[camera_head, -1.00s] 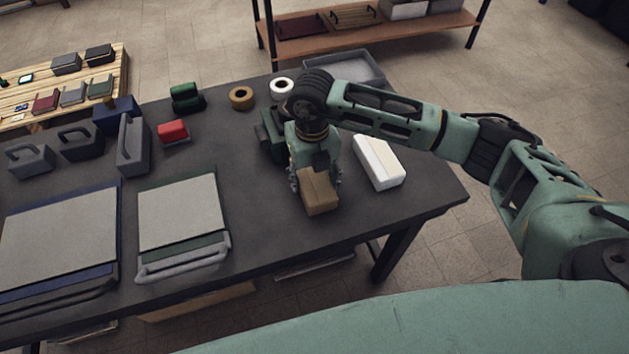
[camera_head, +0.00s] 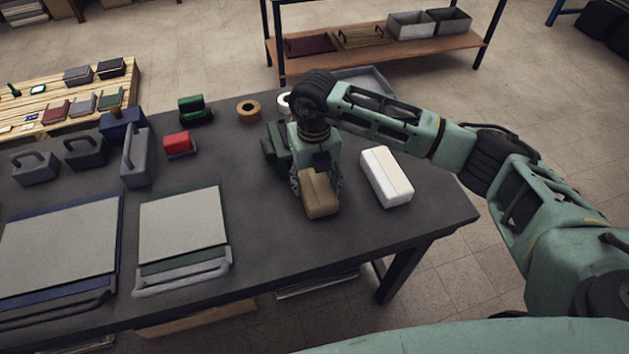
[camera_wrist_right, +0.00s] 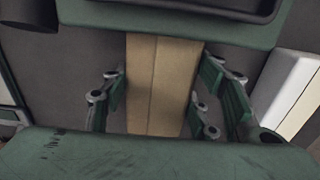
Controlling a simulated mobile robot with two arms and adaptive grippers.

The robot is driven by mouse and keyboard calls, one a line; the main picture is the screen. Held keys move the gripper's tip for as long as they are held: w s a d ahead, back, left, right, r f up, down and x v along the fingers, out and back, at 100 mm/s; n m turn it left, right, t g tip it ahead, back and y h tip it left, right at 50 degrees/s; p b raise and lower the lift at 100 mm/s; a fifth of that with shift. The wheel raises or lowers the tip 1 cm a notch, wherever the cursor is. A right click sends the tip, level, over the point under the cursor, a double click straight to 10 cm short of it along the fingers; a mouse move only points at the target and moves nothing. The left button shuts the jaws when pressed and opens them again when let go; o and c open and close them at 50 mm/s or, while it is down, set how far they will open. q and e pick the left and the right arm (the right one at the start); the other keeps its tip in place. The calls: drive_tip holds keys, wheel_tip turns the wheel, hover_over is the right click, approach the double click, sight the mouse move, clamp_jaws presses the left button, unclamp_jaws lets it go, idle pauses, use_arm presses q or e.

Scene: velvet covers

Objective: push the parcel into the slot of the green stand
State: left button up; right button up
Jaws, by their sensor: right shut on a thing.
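The parcel (camera_head: 320,194) is a small brown cardboard box with a seam along its top. My right gripper (camera_head: 317,182) points down and is shut on it, just above or on the dark table; I cannot tell which. In the right wrist view the parcel (camera_wrist_right: 160,85) lies between the two fingers, its far end hidden under a green edge. A dark green block (camera_head: 277,145), likely the green stand, stands just behind and left of my right gripper. My gripper hides part of it, and its slot does not show. My left gripper is not in view.
A white box (camera_head: 386,177) lies to the right of the parcel, near the table edge. Tape rolls (camera_head: 249,111), a red block (camera_head: 179,144) and grey handled blocks (camera_head: 136,155) stand to the left.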

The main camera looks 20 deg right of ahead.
sight(314, 180)
drive_tip(key=o, duration=1.5)
drive_tip(key=shift+r, duration=0.1)
wheel_tip(314, 180, up, 12)
